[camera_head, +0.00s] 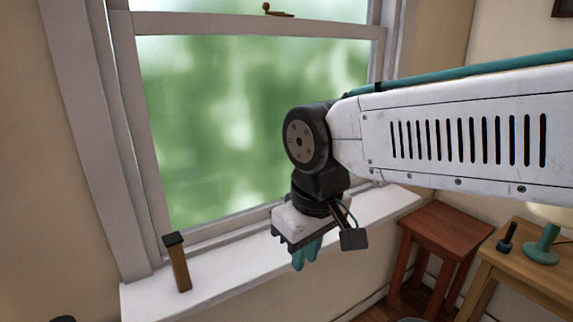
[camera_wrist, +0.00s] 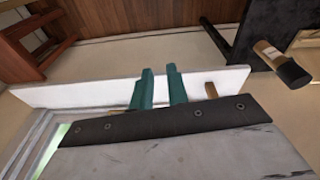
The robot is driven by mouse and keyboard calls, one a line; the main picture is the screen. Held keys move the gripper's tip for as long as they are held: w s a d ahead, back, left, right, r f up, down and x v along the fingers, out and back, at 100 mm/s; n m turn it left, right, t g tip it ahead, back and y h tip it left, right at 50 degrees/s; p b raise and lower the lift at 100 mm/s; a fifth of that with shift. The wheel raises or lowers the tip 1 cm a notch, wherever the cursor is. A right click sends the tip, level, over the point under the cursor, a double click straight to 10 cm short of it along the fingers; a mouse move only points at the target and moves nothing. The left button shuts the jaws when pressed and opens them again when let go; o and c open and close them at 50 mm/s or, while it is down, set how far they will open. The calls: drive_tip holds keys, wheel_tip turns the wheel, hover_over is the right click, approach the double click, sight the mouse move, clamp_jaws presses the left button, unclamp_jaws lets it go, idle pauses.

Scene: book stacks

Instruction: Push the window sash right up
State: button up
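The lower window sash (camera_head: 228,222) stands low in its frame, its bottom rail close to the white sill (camera_head: 235,280). Its top rail (camera_head: 215,23) carries a small brass catch (camera_head: 277,11). My gripper (camera_head: 305,256) points down in front of the sash's lower part, over the sill, and hides part of the bottom rail. In the wrist view its teal fingers (camera_wrist: 162,88) stand a narrow gap apart with nothing between them. I cannot tell whether they touch the sash.
A wooden stick with a dark cap (camera_head: 179,264) stands on the sill's left part. A red-brown stool (camera_head: 440,238) and a wooden table (camera_head: 528,276) with a teal lamp (camera_head: 542,250) are at the right. In the wrist view a tan piece (camera_wrist: 211,90) shows beside the fingers.

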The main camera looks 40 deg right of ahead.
drive_tip(key=w+d+f+n+t, duration=0.3)
drive_tip(key=w+d+f+n, duration=0.1)
drive_tip(key=w, duration=0.4)
drive_tip(key=w+d+f+n+t+h, duration=0.1)
drive_tip(key=w+d+f+n+t, duration=0.2)
drive_tip(key=w+d, duration=0.5)
drive_tip(key=w+d+f+n+t+h, duration=0.1)
drive_tip(key=w+d+f+n+t, duration=0.2)
drive_tip(key=w+d+f+n, duration=0.2)
drive_tip(key=shift+w+d+f+n+t, duration=0.1)
drive_tip(key=shift+w+d+f, duration=0.3)
drive_tip(key=shift+w, duration=0.35)
drive_tip(key=shift+w+d+f+n+t, duration=0.1)
drive_tip(key=shift+w+d+f, duration=0.15)
drive_tip(key=shift+w+f, duration=0.4)
drive_tip(key=shift+w+d+f+n+t, duration=0.1)
drive_tip(key=shift+w+d+f, duration=0.25)
drive_tip(key=shift+w, duration=0.5)
drive_tip(key=d+f+n+t, duration=0.2)
drive_tip(key=f+n+t, duration=0.1)
drive_tip(key=shift+w+d+y, duration=0.1)
drive_tip(key=shift+y, duration=0.2)
drive_tip(key=shift+d+f+n+t, duration=0.15)
drive_tip(key=shift+d+n+t, duration=0.05)
drive_tip(key=shift+n+t, duration=0.3)
drive_tip(key=x, duration=0.7)
drive_tip(key=shift+w, duration=0.2)
clamp_jaws()
